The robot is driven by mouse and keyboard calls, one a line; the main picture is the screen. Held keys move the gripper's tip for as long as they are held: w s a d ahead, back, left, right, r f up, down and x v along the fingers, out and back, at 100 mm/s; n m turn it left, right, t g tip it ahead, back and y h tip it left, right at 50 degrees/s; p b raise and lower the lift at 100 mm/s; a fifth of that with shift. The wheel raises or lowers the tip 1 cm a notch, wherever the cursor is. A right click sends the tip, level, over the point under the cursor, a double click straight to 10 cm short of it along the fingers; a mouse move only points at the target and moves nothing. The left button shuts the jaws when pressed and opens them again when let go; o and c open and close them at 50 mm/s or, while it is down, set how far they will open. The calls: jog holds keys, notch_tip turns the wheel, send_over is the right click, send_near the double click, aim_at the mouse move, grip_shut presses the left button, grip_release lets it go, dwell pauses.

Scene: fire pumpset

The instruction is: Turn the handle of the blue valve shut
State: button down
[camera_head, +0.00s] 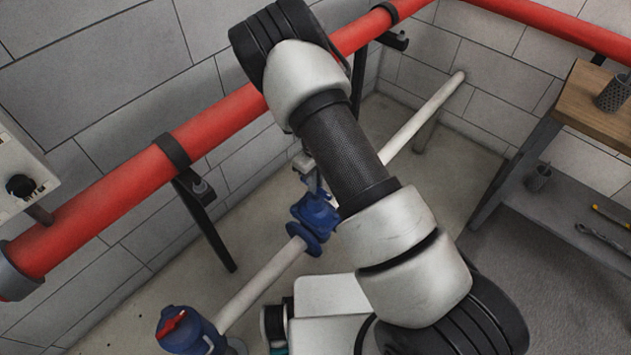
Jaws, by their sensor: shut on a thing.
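The blue valve (316,212) sits in a white pipe low over the floor, near the middle of the view. Its right side is hidden behind my arm. A small grey and dark part just above the valve looks like my gripper (308,172), mostly hidden by my arm. It is at the top of the valve, where the handle is, and is shut on it. The handle itself and the fingertips cannot be made out, so its angle cannot be told.
A red pipe (120,190) on black brackets runs along the block wall. Another blue fitting with a red top (176,326) stands at lower left. A grey control box (22,170) is at far left. A wooden-topped bench (590,105) with a lower shelf stands at right.

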jog(key=c, duration=1.8)
grip_release()
jog(key=shift+a, duration=0.1)
jog(key=shift+o, duration=0.2)
notch_tip(320, 180, up, 17)
jog(key=p, duration=0.3)
jog(key=shift+r, duration=0.2)
